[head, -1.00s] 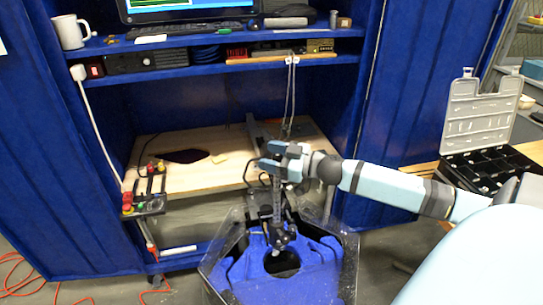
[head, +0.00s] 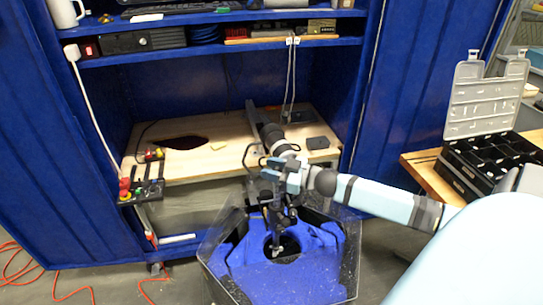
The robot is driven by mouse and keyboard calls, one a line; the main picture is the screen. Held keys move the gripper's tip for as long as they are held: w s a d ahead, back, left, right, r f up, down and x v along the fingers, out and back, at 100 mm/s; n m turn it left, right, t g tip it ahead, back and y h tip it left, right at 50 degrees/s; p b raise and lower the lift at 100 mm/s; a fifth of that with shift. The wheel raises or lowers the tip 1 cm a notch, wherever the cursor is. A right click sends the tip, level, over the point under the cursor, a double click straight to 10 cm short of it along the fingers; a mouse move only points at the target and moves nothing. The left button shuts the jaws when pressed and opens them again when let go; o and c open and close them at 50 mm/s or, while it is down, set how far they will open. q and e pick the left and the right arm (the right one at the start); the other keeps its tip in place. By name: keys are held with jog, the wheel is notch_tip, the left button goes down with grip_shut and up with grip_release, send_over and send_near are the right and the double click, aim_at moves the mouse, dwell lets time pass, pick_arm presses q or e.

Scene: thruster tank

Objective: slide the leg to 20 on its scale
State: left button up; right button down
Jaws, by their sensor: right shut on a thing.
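The tank (head: 213,262) is a clear many-sided vessel with blue foam inside, at the bottom middle of the head view. A dark upright leg (head: 272,212) stands over the round opening in the foam. Its lower end reaches towards that opening. My right gripper (head: 280,176) is shut at the upper part of the leg, above the foam. The gripper hides the top of the leg. The scale marks are too small to read. My left gripper is out of view.
A wooden bench top (head: 222,140) in a blue cabinet lies behind the tank. A control box with coloured buttons (head: 142,188) hangs at its left edge. An open grey parts case (head: 490,150) stands at right. Red cable lies on the floor at left.

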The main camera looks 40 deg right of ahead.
jog(key=b, duration=0.3)
send_over(272, 204)
notch_tip(272, 204, down, 9)
jog(key=shift+a+r, duration=0.1)
jog(key=shift+r, duration=0.1)
jog(key=c, duration=0.8)
grip_release()
jog(key=v, duration=1.3)
jog(key=shift+s, duration=0.35)
